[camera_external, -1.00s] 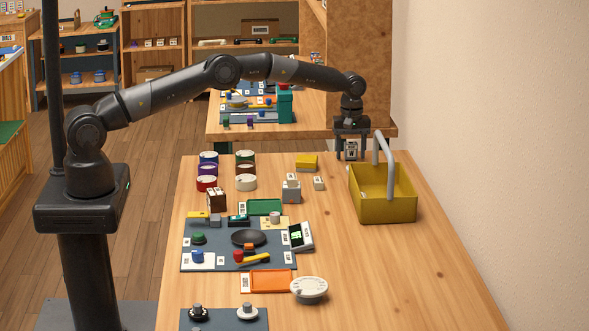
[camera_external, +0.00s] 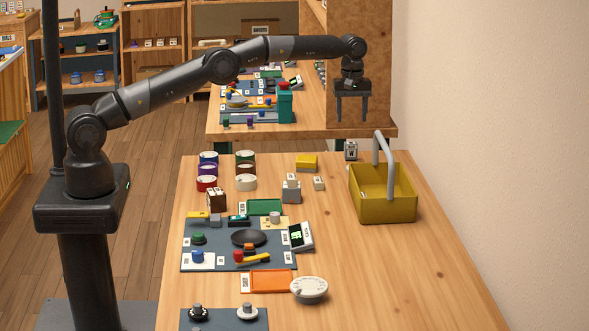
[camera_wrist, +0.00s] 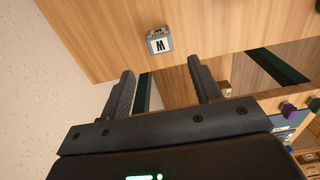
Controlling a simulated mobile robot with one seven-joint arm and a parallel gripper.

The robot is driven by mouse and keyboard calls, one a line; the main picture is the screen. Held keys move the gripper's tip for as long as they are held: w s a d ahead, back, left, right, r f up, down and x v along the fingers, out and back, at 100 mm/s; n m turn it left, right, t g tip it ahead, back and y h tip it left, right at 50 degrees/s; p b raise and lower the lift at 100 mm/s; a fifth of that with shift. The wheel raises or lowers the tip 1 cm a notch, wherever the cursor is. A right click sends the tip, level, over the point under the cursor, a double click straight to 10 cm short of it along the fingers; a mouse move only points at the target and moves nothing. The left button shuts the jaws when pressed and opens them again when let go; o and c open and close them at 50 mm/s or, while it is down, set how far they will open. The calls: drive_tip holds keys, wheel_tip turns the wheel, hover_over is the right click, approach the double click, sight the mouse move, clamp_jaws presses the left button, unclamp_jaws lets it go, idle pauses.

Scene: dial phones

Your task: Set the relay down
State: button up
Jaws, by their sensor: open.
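The relay, a small grey block with a white label marked M (camera_external: 351,150), stands on the far edge of the wooden table, just behind the yellow basket. It also shows in the wrist view (camera_wrist: 159,41), past the fingertips and with clear space around it. My gripper (camera_external: 352,111) is open and empty, pointing down above the relay and apart from it. Both fingers show in the wrist view (camera_wrist: 160,78) with nothing between them.
The yellow basket (camera_external: 391,211) with its grey upright handle stands close in front of the relay. The table's right side is bare.

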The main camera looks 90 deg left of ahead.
drive_tip(key=s+d+r+m+t, duration=0.1)
drive_tip(key=s+d+r+m, duration=0.1)
drive_tip(key=d+r, duration=0.35)
drive_tip(key=s+d+r+m, duration=0.2)
drive_tip(key=s+r, duration=0.1)
drive_tip(key=r, duration=0.6)
drive_tip(key=s+d+r+m+t, duration=0.1)
drive_tip(key=s+d+r+m, duration=0.3)
drive_tip(key=s, duration=0.3)
drive_tip(key=s+d+r+m+t, duration=0.1)
drive_tip(key=s+d+r, duration=0.3)
drive_tip(key=s+r, duration=0.3)
drive_tip(key=s+d+m+t, duration=0.1)
drive_tip(key=s+d+m, duration=0.1)
drive_tip(key=s, duration=0.7)
drive_tip(key=s+d+m, duration=0.3)
drive_tip(key=s, duration=0.6)
drive_tip(key=s+d+f+m, duration=0.1)
drive_tip(key=s+f, duration=0.3)
drive_tip(key=s, duration=0.4)
drive_tip(key=s+f+m+t, duration=0.1)
drive_tip(key=s+f+m, duration=0.2)
drive_tip(key=s, duration=0.5)
drive_tip(key=shift+d+f+t, duration=0.3)
drive_tip(key=shift+d+f, duration=0.1)
drive_tip(key=shift+f, duration=0.45)
